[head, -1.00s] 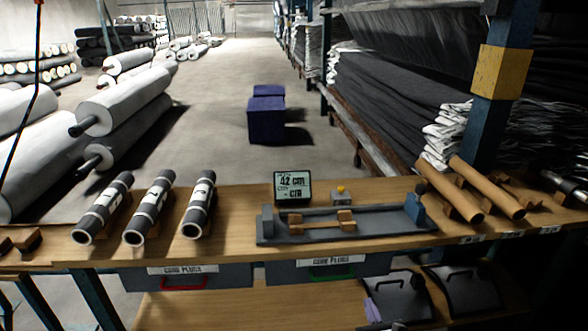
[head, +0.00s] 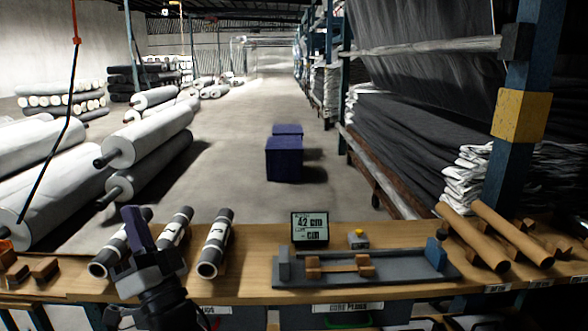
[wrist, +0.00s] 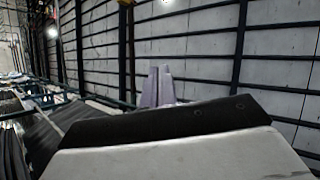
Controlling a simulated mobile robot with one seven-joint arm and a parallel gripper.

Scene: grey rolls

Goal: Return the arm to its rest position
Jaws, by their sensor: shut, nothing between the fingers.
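My gripper (head: 137,228) shows at the lower left of the head view, its dark fingers shut together and pointing up, with nothing between them. It stands in front of the left part of the workbench (head: 255,258) and hides part of the leftmost grey tubes. In the wrist view my gripper's pale fingers (wrist: 160,86) are also shut and empty. They point toward a wall with dark bars (wrist: 205,50), clear of any object.
Grey labelled tubes (head: 215,243) lie on the bench beside my gripper. A display (head: 310,228) and a measuring tray (head: 385,279) are mid-bench. Brown tubes (head: 474,236) lie at the right, near a blue post (head: 487,181). A hanging cable (head: 74,90) is at upper left.

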